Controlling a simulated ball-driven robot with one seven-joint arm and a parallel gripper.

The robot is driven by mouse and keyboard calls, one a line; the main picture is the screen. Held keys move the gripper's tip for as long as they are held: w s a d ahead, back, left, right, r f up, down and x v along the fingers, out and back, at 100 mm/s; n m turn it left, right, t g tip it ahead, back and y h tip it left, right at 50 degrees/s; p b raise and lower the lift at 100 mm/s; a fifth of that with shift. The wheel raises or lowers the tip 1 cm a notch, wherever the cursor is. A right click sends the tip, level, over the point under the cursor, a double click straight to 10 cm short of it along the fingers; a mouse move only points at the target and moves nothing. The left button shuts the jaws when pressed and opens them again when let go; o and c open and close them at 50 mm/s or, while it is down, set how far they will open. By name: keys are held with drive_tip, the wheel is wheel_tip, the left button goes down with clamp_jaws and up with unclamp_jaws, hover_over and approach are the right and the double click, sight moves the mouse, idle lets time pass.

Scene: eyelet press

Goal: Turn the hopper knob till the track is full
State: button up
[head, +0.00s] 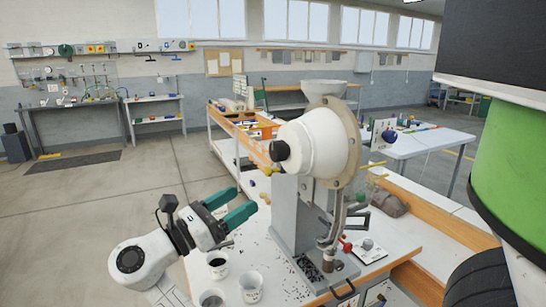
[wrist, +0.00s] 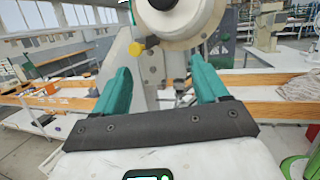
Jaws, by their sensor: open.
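The press's white cone-shaped hopper drum (head: 318,142) has a black knob (head: 279,150) on its left face. In the wrist view the knob (wrist: 163,4) is cut by the top edge. A small yellow knob (head: 268,170) sits just below; it also shows in the wrist view (wrist: 138,48). A curved metal track (head: 338,213) runs down from the drum on the right; how full it is cannot be told. My gripper (head: 246,199) has teal fingers spread open and empty, below and left of the black knob and apart from it. In the wrist view the gripper (wrist: 160,70) faces the grey press column.
White cups (head: 250,287) and scattered dark eyelets stand on the bench (head: 375,247) below my gripper. A red-knobbed lever (head: 347,247) is at the press's lower right. A shelf cart (head: 225,140) stands behind. The floor at left is free.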

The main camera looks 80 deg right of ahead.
sight(273, 154)
wheel_tip(273, 154, up, 5)
drive_tip(key=g, duration=0.3)
drive_tip(key=p+x, duration=0.4)
drive_tip(key=x, duration=0.5)
drive_tip(key=shift+s+d+r, duration=0.1)
drive_tip(key=shift+s+r, duration=0.15)
drive_tip(key=shift+r, duration=0.05)
drive_tip(key=shift+c, duration=0.5)
drive_tip(key=c, duration=0.9)
drive_tip(key=shift+c, duration=0.2)
drive_tip(key=shift+f+m+g+y+b, duration=0.1)
drive_tip(key=shift+m+g+y+b, duration=0.2)
drive_tip(key=shift+m+y, duration=0.1)
